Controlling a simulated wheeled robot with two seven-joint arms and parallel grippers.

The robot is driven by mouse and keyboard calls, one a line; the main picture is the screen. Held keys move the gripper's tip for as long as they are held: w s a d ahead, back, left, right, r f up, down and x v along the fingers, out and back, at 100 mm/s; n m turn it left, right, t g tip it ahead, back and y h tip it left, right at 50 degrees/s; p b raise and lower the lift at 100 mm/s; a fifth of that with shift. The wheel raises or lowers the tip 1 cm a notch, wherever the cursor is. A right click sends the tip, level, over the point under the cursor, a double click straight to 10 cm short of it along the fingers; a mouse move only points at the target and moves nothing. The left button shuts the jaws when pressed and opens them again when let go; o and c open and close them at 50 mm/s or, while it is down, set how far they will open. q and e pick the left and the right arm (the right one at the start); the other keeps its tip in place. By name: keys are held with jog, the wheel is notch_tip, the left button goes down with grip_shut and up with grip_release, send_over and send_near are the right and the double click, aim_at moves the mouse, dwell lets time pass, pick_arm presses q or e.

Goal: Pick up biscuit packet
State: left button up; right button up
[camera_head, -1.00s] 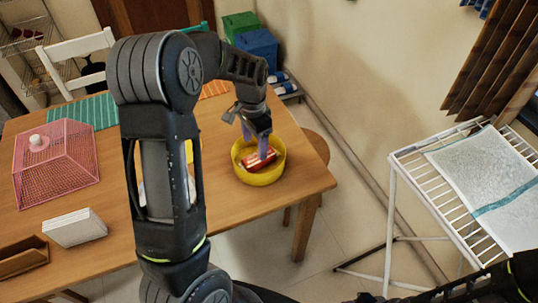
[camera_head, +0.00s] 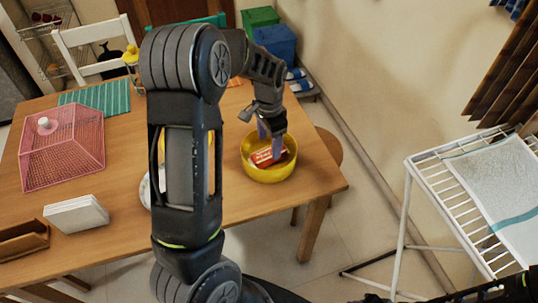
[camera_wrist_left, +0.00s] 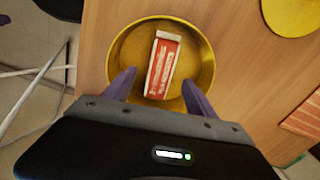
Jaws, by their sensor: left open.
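The biscuit packet (camera_head: 267,156) is a small red and white box lying in a yellow bowl (camera_head: 271,174) near the right end of the wooden table. In the left wrist view the packet (camera_wrist_left: 162,66) lies inside the bowl (camera_wrist_left: 206,62), ahead of the fingertips and between their lines. My left gripper (camera_head: 271,136) is over the bowl, pointing down, and it also shows in the wrist view (camera_wrist_left: 158,82) with its purple fingers apart and nothing between the tips. My right gripper is not in view.
A pink mesh cover (camera_head: 62,150), a white block-like stack (camera_head: 76,214) and a brown tray (camera_head: 22,242) are on the table's left. A second yellow dish (camera_wrist_left: 292,12) is near the bowl. A white drying rack (camera_head: 425,180) stands right of the table.

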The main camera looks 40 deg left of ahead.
aim_at(269, 151)
pick_arm(q)
jog(key=shift+f+p, duration=0.65)
jog(key=shift+f, duration=1.95)
grip_shut()
